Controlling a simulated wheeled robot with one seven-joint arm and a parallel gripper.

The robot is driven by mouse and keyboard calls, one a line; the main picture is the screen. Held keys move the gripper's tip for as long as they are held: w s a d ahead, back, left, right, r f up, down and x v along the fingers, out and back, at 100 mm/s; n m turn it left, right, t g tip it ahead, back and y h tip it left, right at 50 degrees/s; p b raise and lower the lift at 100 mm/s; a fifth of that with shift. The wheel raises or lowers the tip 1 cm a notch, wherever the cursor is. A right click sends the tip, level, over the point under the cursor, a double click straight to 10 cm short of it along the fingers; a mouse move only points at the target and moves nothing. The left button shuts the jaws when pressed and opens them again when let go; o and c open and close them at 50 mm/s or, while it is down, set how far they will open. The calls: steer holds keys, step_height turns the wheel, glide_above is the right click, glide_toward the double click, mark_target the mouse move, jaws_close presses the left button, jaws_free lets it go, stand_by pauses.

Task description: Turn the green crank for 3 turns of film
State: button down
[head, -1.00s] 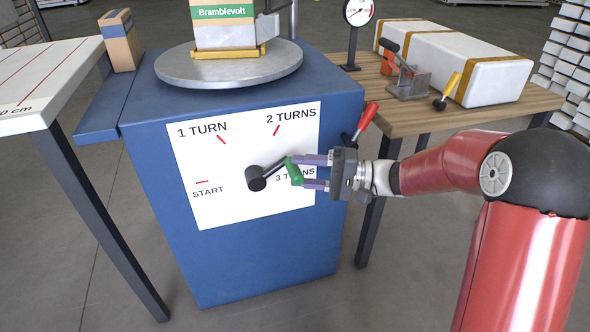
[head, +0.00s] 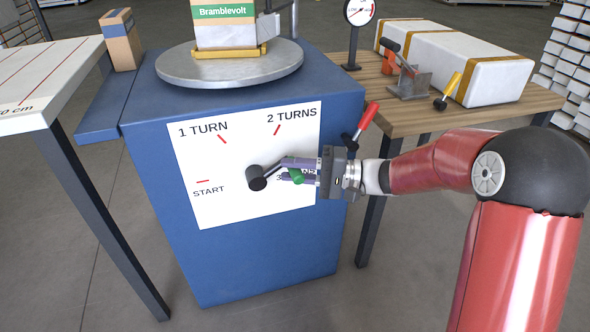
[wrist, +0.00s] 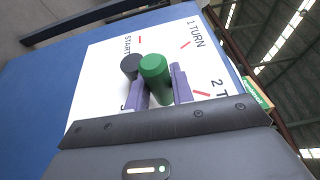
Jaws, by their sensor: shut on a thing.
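The green crank handle (head: 297,177) sits on a dark arm from a black hub (head: 257,178) on the white dial (head: 225,205) of the blue cabinet. The crank arm points right from the hub, near the partly hidden "3 TURNS" label. My gripper (head: 284,171) is shut on the green handle, coming in from the right. In the wrist view the green handle (wrist: 155,78) stands between my purple fingers, with the black hub (wrist: 130,67) beside it. The "START", "1 TURN" and "2 TURNS" labels show; the red mark at "3 TURNS" is hidden.
A turntable (head: 230,66) on the cabinet carries a Bramblevolt box (head: 222,12). A red-handled lever (head: 366,118) stands at the cabinet's right side, close above my gripper. A wooden table (head: 430,118) at right holds a long white wrapped box (head: 490,75). A white measuring table (head: 50,75) stands left.

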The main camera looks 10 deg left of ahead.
steer(key=shift+f, duration=0.15)
steer(key=b, duration=0.1)
steer(key=f+y+b, duration=0.1)
steer(key=shift+w+d+f+m+b, duration=0.15)
steer(key=shift+d+f+m+b, duration=0.1)
steer(key=shift+d+m+b, duration=0.1)
steer(key=shift+w+d+f+m+y+b, duration=0.15)
steer(key=shift+f+m+y+b, duration=0.15)
steer(key=shift+f+y+b, duration=0.6)
steer(key=shift+w+d+f+m+y+b, duration=0.15)
steer(key=shift+f+m+y+b, duration=0.2)
steer(key=shift+f+b, duration=0.55)
steer(key=shift+s+r, duration=0.1)
steer(key=shift+r, duration=0.1)
steer(key=c, duration=1.2)
jaws_free()
steer(key=shift+c, duration=0.2)
steer(key=shift+o, duration=0.2)
